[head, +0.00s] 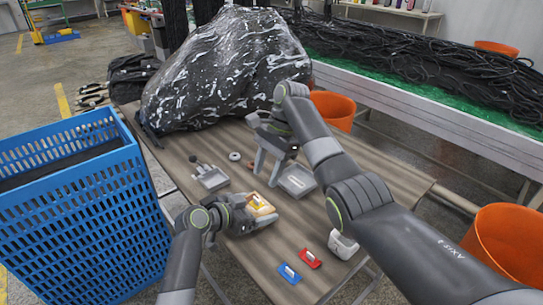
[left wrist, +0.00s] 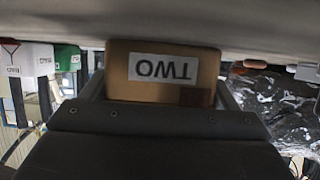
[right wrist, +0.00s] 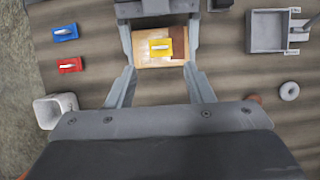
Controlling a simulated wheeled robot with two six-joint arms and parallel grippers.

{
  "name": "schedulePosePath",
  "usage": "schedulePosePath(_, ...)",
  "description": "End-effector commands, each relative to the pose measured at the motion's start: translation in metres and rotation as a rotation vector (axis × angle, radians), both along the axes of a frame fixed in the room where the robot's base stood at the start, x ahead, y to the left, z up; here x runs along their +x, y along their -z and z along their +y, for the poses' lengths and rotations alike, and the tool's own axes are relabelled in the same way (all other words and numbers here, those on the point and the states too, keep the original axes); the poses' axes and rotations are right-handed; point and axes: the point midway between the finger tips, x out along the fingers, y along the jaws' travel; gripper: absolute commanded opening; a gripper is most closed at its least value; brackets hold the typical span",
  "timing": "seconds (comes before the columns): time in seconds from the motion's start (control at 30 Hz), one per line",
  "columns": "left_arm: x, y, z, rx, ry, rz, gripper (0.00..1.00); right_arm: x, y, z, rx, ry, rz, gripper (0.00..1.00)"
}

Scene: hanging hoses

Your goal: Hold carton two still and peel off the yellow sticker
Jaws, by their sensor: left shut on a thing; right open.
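Carton two is a small tan carton (head: 257,200) on the table; in the left wrist view the carton (left wrist: 120,90) has a white label reading TWO (left wrist: 163,68), upside down. The yellow sticker (right wrist: 160,48), with a white strip across it, lies on its upper face. It also shows in the head view (head: 264,209). My left gripper (head: 255,214) is shut on the carton from the side. My right gripper (right wrist: 159,35) is open above the carton, its fingers either side of it in the right wrist view. I cannot tell how high it is.
Red (head: 310,258) and blue (head: 289,273) pieces with white strips lie near the table's front edge, beside a white container (head: 343,245). A grey tray (right wrist: 275,30) and a ring (right wrist: 289,91) lie nearby. A blue basket (head: 80,210) stands left; a black wrapped bulk (head: 225,70) sits behind.

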Motion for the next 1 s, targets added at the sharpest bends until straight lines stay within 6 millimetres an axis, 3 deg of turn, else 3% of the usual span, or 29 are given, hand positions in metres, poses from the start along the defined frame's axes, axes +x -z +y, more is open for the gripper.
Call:
schedulePosePath(0.2,0.0,0.0,0.0,0.001,0.0,0.001,0.6,-0.01,0.039,0.013,0.001,0.0,0.001,0.47)
schedulePosePath(0.4,0.0,0.0,0.0,0.001,0.0,0.001,0.6,-0.015,0.06,0.02,0.0,0.001,-0.001,0.47)
schedulePosePath(0.8,0.0,0.0,0.0,0.001,0.0,0.001,0.6,-0.016,0.067,0.022,-0.001,0.002,-0.002,0.47)
schedulePosePath(1.0,0.0,0.0,0.0,0.001,0.0,0.001,0.6,-0.016,0.067,0.022,-0.001,0.002,-0.002,0.22)
